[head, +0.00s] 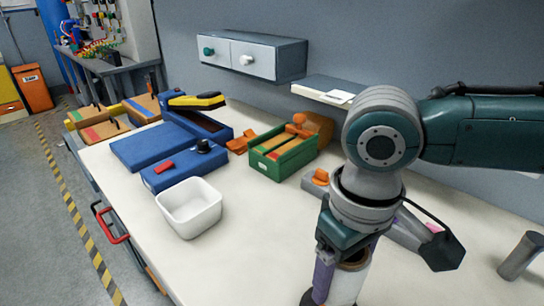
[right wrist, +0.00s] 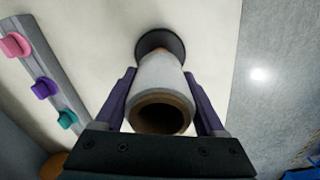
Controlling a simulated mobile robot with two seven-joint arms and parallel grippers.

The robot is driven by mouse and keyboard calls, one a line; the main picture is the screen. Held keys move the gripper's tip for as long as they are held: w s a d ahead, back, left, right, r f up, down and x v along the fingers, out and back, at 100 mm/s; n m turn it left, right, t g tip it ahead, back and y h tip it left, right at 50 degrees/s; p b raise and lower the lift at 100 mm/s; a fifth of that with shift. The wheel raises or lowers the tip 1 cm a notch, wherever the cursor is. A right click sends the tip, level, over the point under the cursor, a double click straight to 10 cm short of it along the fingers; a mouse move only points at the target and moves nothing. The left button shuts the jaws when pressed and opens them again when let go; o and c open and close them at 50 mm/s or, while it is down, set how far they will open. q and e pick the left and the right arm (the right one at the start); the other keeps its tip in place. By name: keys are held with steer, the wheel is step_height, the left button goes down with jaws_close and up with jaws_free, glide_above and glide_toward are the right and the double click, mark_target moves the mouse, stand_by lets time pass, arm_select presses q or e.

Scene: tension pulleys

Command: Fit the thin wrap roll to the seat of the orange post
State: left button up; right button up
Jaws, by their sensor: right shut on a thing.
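My right gripper (right wrist: 163,100) is shut around a pale grey-white wrap roll (right wrist: 163,78) with a brown hollow core. The roll's open core end faces the wrist camera. In the head view the roll (head: 347,285) is partly hidden by my right gripper (head: 338,262). An orange peg (head: 320,177) stands on a grey rail near my right arm; I cannot tell whether it is the orange post. My left gripper is out of view.
The grey rail carries pink (right wrist: 15,45), purple (right wrist: 43,88) and teal (right wrist: 67,119) pegs. A white bin (head: 190,207), a green box (head: 283,155) and blue boxes (head: 150,147) stand on the white table. A grey cylinder (head: 521,256) is at right. The table's front middle is clear.

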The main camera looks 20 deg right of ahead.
steer(key=shift+p, duration=0.35)
steer(key=shift+f, duration=0.1)
steer(key=shift+f+b, duration=0.3)
steer(key=shift+f, duration=0.15)
steer(key=shift+f+b, duration=0.4)
steer(key=shift+f, duration=0.6)
steer(key=shift+p, duration=0.4)
stand_by(0.4)
steer(key=shift+f+b, duration=1)
steer(key=shift+f, duration=0.35)
steer(key=shift+r, duration=0.1)
